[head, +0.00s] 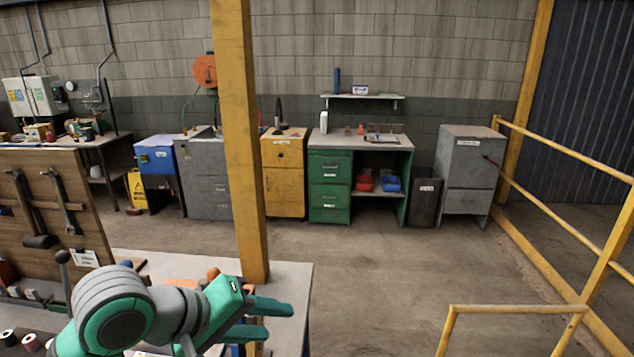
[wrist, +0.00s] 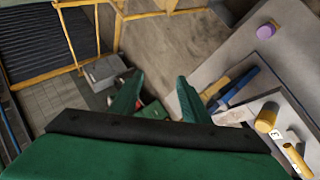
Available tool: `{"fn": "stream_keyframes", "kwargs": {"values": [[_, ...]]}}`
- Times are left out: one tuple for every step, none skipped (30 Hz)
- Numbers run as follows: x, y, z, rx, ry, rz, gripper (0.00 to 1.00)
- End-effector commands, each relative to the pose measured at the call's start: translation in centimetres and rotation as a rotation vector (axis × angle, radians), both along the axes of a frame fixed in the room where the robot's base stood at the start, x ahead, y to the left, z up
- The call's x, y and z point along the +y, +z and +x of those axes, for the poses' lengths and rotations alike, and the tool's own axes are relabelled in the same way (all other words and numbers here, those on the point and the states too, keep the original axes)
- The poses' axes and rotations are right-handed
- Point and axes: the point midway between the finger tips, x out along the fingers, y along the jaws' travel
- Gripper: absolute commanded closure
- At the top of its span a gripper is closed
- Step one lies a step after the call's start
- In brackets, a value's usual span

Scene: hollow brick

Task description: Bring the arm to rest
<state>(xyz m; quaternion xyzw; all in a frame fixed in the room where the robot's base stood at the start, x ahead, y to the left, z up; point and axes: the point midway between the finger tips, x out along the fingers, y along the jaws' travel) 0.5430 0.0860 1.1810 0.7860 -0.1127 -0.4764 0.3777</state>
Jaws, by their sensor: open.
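My arm reaches out at the bottom left of the head view, above the end of a workbench (head: 298,278). My gripper (head: 290,322) has green fingers that point to the right in the head view. In the wrist view the two fingers of my gripper (wrist: 158,98) stand apart with nothing between them. The floor and a grey cabinet (wrist: 103,72) show far beyond the fingers. Part of the workbench is hidden behind my arm.
A yellow post (head: 240,130) rises just behind my gripper. A tool board (head: 50,215) stands on the left. A blue-handled tool (wrist: 240,85) and a purple object (wrist: 266,31) lie on the bench. Yellow railings (head: 560,170) stand on the right. The middle floor is clear.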

Motion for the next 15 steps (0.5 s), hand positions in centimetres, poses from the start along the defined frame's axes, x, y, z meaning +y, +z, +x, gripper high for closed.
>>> {"fn": "stream_keyframes", "kwargs": {"values": [[-1.3,0.0,0.8,-0.046,-0.015,-0.049,0.57],[-1.8,0.2,1.3,-0.077,-0.019,-0.074,0.57],[-2.6,0.4,2.0,-0.115,-0.025,-0.106,0.57],[-3.2,0.5,2.4,-0.144,-0.027,-0.132,0.57],[-3.7,0.7,2.9,-0.174,-0.028,-0.154,0.57],[-4.4,0.8,3.4,-0.210,-0.030,-0.187,0.57],[-4.8,0.9,3.8,-0.238,-0.029,-0.209,0.57],[-5.3,1.1,4.2,-0.266,-0.026,-0.233,0.57],[-5.8,1.2,4.6,-0.299,-0.024,-0.262,0.57],[-6.2,1.3,5.0,-0.325,-0.018,-0.283,0.57],[-6.5,1.3,5.3,-0.351,-0.013,-0.305,0.57],[-7.0,1.4,5.7,-0.380,-0.005,-0.333,0.57],[-7.2,1.3,6.0,-0.405,0.003,-0.351,0.57],[-7.5,1.4,6.3,-0.427,0.012,-0.372,0.57],[-7.9,1.3,6.6,-0.456,0.026,-0.396,0.57]]}}
